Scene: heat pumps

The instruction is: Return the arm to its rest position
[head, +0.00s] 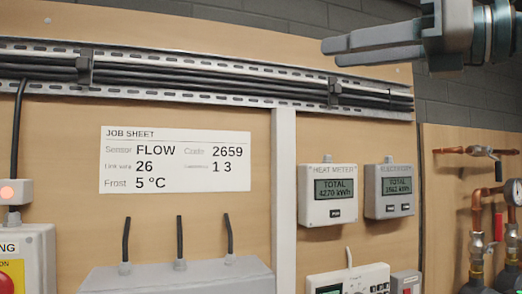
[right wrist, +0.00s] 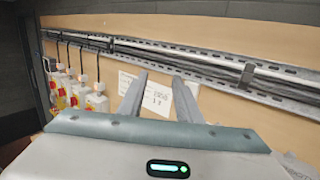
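My right gripper (head: 330,53) comes in from the upper right of the head view, with its fingers pointing left. It is in front of the upper part of the wooden board, above the cable tray's right end. In the right wrist view the two fingers (right wrist: 159,79) stand apart with nothing between them, so it is open and empty. The job sheet (right wrist: 157,92) shows behind and between the fingers. My left gripper is in neither view.
A cable tray (head: 215,68) crosses the board. The job sheet (head: 175,160) hangs below it. A heat meter (head: 328,215) and an electricity meter (head: 390,208) are on the right. Copper pipes (head: 476,225) with a gauge stand at far right.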

